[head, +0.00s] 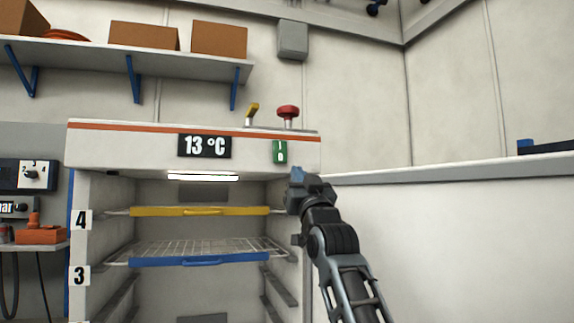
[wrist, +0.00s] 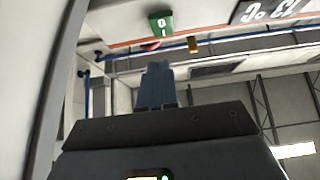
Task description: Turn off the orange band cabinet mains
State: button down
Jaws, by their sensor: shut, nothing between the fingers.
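The orange band cabinet (head: 110,142) stands open-fronted, with an orange stripe along its top edge. A green switch marked I above 0 (head: 280,151) sits at the right of its header, beside the 13 °C display (head: 204,146). The switch (wrist: 160,22) also shows upside down at the top of the wrist view; which side is pressed I cannot tell. My gripper (head: 297,175) is shut and empty, just below and right of the switch in the head view, with no visible contact. Its blue fingers (wrist: 157,85) point toward the switch in the wrist view.
A red mushroom button (head: 288,112) and a yellow lever (head: 252,112) stand on the cabinet top. Inside are a yellow-fronted shelf (head: 200,211) and a blue-fronted wire rack (head: 205,252). A wall shelf (head: 130,62) with boxes hangs above.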

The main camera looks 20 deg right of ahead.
aim_at(283, 159)
jog(key=shift+w+r+p, duration=0.4)
jog(key=shift+w+r, duration=0.1)
jog(key=shift+w, duration=0.95)
jog(key=shift+w+r+p, duration=0.45)
jog(key=shift+w+r, duration=0.1)
jog(key=shift+w, duration=0.95)
jog(key=shift+w+r+p, duration=0.4)
jog(key=shift+w+r, duration=0.1)
jog(key=shift+w, duration=0.95)
jog(key=shift+f+b, duration=0.15)
jog(key=shift+b, duration=0.15)
